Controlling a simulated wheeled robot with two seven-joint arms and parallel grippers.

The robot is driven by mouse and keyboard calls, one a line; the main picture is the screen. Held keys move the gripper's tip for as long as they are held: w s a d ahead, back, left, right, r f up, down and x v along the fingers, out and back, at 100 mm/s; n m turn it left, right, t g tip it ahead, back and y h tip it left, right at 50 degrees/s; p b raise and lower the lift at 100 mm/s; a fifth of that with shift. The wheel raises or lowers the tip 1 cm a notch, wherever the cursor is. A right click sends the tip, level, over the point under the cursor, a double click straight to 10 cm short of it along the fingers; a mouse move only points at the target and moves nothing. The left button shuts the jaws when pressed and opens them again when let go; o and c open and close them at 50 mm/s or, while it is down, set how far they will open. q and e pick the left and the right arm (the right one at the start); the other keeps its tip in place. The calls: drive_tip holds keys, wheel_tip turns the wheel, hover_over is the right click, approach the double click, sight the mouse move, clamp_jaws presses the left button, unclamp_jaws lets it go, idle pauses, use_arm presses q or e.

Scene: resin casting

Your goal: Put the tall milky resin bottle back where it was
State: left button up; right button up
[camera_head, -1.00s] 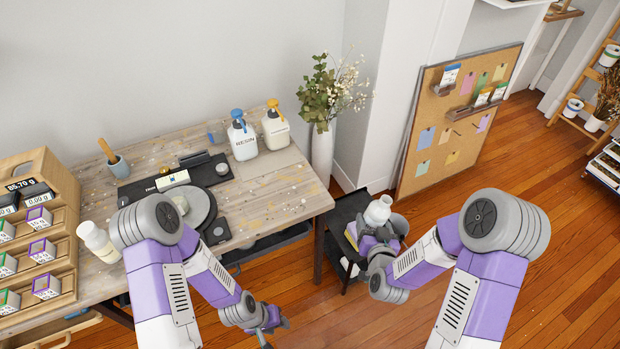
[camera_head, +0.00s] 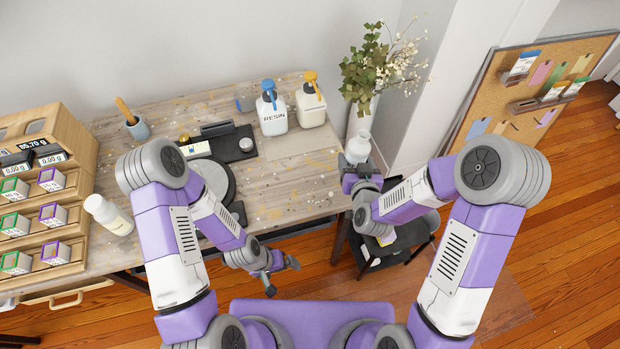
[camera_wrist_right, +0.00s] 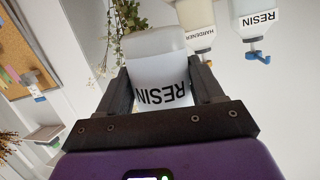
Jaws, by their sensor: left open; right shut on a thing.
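A milky white bottle (camera_head: 358,147) is in my right gripper (camera_head: 361,172), close to the table's right end and in front of the plant vase. In the right wrist view the bottle (camera_wrist_right: 158,72) sits between both fingers, and its label reads RESIN, upside down. The head view does not clearly show whether its base is over the table. My left gripper (camera_head: 280,276) is open and empty, low in front of the table's front edge. A RESIN pump bottle (camera_head: 271,112) with a blue head and a HARDENER pump bottle (camera_head: 311,106) with an orange head stand at the table's back.
The wooden table (camera_head: 290,190) has bare room at its right. A black scale (camera_head: 232,143), a round dark plate (camera_head: 214,182), a cup (camera_head: 138,128), another white bottle (camera_head: 108,214) and a drawer rack (camera_head: 50,185) fill its left. A black cart (camera_head: 400,255) stands right of the table.

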drive_tip(key=a+r+n+y+b, duration=0.2)
drive_tip(key=a+r+n+y, duration=0.15)
drive_tip(key=a, duration=0.75)
drive_tip(key=shift+g+h, duration=0.25)
drive_tip(key=shift+g, duration=0.15)
wheel_tip(320, 180, down, 6)
drive_tip(key=shift+s+r+b, duration=0.15)
drive_tip(key=shift+r+b, duration=0.1)
drive_tip(key=shift+b, duration=0.55)
drive_tip(key=shift+f+b, duration=0.8)
drive_tip(key=shift+f, duration=1.45)
drive_tip(key=shift+r, duration=0.15)
drive_tip(key=o, duration=1.2)
drive_tip(key=shift+f, duration=0.2)
drive_tip(key=shift+o, duration=0.2)
drive_tip(key=shift+r, duration=0.1)
